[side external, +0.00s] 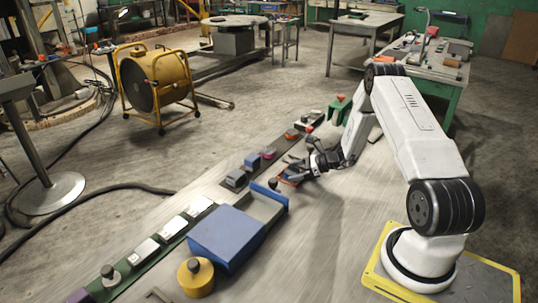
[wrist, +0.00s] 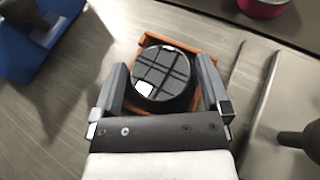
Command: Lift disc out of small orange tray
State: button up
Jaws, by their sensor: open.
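A dark round disc (wrist: 162,75) with a grid of lines and one white square on top sits in the small orange tray (wrist: 207,52) in the wrist view. My gripper (wrist: 164,88) is open, with one finger on each side of the disc. I cannot tell whether the fingers touch it. In the side view the orange tray (side external: 288,181) shows only in part beside my gripper (side external: 298,172), low over the table. The disc is hard to make out there.
A blue box (side external: 228,238) and a yellow weight (side external: 196,277) stand at the front. A dark strip with several small blocks (side external: 252,161) runs behind the tray. A magenta round thing (wrist: 262,7) is at the wrist view's top. Bare tabletop (side external: 340,235) lies toward the arm's base.

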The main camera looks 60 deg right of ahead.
grip_shut()
jog(key=shift+r, duration=0.15)
jog(key=shift+r, duration=0.7)
jog(key=s+a+r, duration=0.6)
jog(key=s+r, duration=0.5)
jog(key=s, duration=0.1)
jog(key=shift+s+a+r, duration=0.2)
jog(key=shift+a, duration=0.05)
jog(key=shift+w, duration=0.1)
dwell(0.4)
